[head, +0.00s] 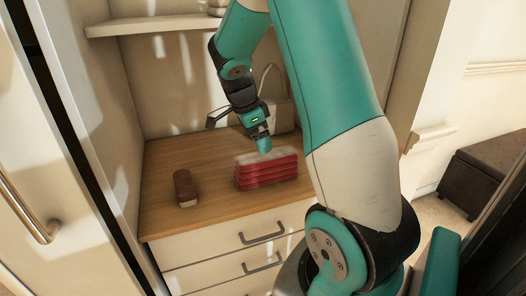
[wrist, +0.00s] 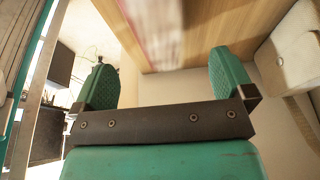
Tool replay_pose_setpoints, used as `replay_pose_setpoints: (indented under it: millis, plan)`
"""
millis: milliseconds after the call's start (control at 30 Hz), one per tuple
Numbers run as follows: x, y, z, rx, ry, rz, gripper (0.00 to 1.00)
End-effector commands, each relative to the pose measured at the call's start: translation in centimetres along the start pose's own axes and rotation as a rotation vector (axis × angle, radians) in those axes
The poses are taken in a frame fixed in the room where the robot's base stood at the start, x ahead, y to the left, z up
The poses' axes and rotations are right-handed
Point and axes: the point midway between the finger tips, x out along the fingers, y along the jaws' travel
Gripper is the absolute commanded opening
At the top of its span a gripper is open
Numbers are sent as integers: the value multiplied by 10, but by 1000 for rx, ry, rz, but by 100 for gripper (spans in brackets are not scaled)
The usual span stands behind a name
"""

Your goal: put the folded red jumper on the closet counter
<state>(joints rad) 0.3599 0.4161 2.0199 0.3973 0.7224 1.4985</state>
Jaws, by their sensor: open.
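The folded red jumper (head: 266,174), a layered red stack with a pale top, lies on the wooden closet counter (head: 218,206). My gripper (head: 263,147) is just above and behind it in the head view. In the wrist view, my gripper (wrist: 165,85) has its two green fingers spread wide with nothing between them. The jumper (wrist: 155,30) shows blurred there beyond the fingertips, near the counter (wrist: 205,25). I cannot tell whether a fingertip touches it.
A dark red-brown brush-like object (head: 184,187) lies on the counter to the left. A pale bag (head: 277,100) stands at the back, behind my gripper. A shelf (head: 150,25) is above. Drawers (head: 240,250) are below.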

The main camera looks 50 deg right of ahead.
Motion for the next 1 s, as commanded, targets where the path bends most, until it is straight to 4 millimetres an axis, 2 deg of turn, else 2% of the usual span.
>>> replay_pose_setpoints:
  millis: [100,300,367,467,567,600,667,700,800,900,1000]
  plan:
    - [-15,0,0,0,0,-1,100]
    - [-23,1,2,-14,-3,-2,100]
    - [-29,5,11,-82,-20,-14,100]
    - [-52,26,48,-377,-87,-69,100]
    - [-85,75,101,-876,-186,-173,100]
    - [-98,102,122,-1102,-224,-227,100]
    - [-115,145,148,-1435,-277,-315,100]
    - [-124,175,161,-1646,-307,-378,100]
    - [-140,244,179,-2102,-367,-535,100]
    - [-147,295,183,-2420,-406,-668,100]
    - [-150,322,182,-2591,-426,-751,100]
